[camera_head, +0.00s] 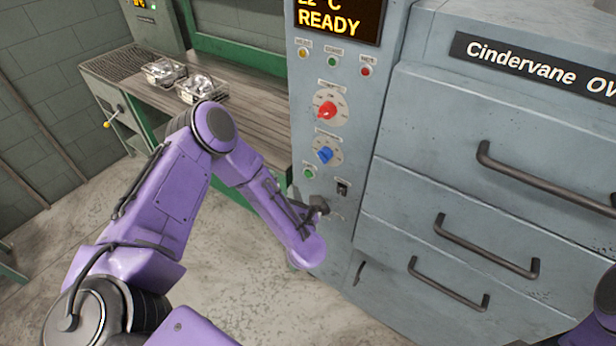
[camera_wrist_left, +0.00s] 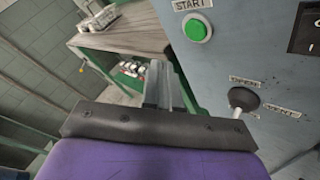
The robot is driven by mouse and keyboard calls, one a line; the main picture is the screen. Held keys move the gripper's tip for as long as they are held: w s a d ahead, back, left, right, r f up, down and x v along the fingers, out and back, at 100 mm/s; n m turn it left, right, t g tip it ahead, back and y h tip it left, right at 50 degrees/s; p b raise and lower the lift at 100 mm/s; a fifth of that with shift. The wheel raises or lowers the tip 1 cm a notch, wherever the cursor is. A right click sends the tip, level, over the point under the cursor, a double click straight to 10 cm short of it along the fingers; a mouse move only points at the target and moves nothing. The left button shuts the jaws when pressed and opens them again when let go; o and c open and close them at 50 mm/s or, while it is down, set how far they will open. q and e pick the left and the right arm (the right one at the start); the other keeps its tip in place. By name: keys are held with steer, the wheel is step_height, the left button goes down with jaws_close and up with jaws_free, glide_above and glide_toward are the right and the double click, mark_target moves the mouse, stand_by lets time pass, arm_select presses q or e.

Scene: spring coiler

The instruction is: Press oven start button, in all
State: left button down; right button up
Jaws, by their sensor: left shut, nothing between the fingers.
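The oven's grey control panel stands in the middle of the head view. Its green start button (camera_head: 309,172) sits low on the panel's left side, below the blue knob. In the left wrist view the green button (camera_wrist_left: 197,28) lies under a label reading START. My left gripper (camera_head: 320,206) is shut and empty, in front of the panel a little below the button. In the left wrist view its closed fingers (camera_wrist_left: 157,75) point past the panel's left edge, apart from the button, which is up and to the right. My right gripper is out of view.
A display (camera_head: 340,18) reads READY. The panel has a red knob (camera_head: 327,110), a blue knob (camera_head: 325,155), a black switch (camera_head: 343,188) and a lever (camera_wrist_left: 242,98). Oven drawers with handles (camera_head: 485,246) stand right. A bench (camera_head: 240,110) holds foil-like trays (camera_head: 200,88) behind my left arm.

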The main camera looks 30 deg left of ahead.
mark_target(308, 174)
arm_select(q)
steer(key=shift+w+d+b, duration=0.15)
steer(key=shift+w+b, duration=0.7)
steer(key=shift+w, duration=1.1)
stand_by(0.5)
steer(key=shift+w+b, duration=0.35)
steer(key=shift+w, duration=0.1)
steer(key=shift+w+b, duration=0.35)
stand_by(0.6)
steer(key=shift+s, duration=0.8)
